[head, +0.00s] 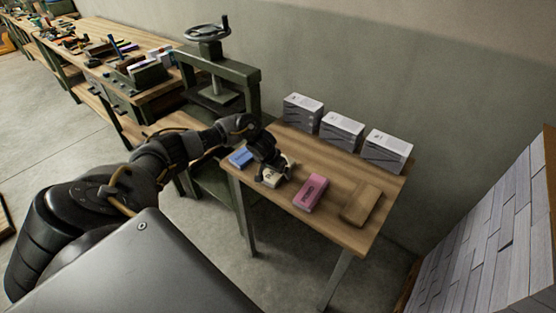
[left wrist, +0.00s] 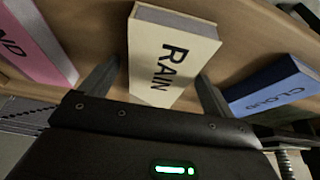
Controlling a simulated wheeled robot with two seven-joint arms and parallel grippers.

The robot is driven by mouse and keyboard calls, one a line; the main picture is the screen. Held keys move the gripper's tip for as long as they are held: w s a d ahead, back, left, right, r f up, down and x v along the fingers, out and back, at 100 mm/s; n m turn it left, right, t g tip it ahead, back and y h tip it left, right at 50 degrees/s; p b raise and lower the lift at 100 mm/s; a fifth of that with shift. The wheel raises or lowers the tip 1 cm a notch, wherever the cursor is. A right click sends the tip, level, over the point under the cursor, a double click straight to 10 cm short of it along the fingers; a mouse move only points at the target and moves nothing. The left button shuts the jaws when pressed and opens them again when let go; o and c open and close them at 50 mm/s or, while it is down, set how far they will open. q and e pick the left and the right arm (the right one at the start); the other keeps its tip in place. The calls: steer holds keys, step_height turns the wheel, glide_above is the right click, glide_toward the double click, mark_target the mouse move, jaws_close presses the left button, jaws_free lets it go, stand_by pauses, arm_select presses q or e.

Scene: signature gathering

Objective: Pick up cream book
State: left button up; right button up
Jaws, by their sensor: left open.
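The cream book (left wrist: 172,52), with "RAIN" on its cover, lies on the wooden table (head: 335,231). In the head view the cream book (head: 272,180) is partly hidden by my left gripper (head: 273,173), which is over it. In the left wrist view my left gripper (left wrist: 155,85) is open, with one finger on each side of the book's near end. I cannot tell whether the fingers touch it. My right gripper is not in view.
A blue book (head: 241,156) lies left of the cream one, a pink book (head: 311,192) and a brown block (head: 361,203) lie right. White boxes (head: 343,131) line the table's back. A green press (head: 217,82) stands left.

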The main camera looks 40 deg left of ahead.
arm_select(q)
steer(key=shift+c, duration=0.4)
steer(key=shift+r, duration=0.1)
steer(key=c, duration=1.1)
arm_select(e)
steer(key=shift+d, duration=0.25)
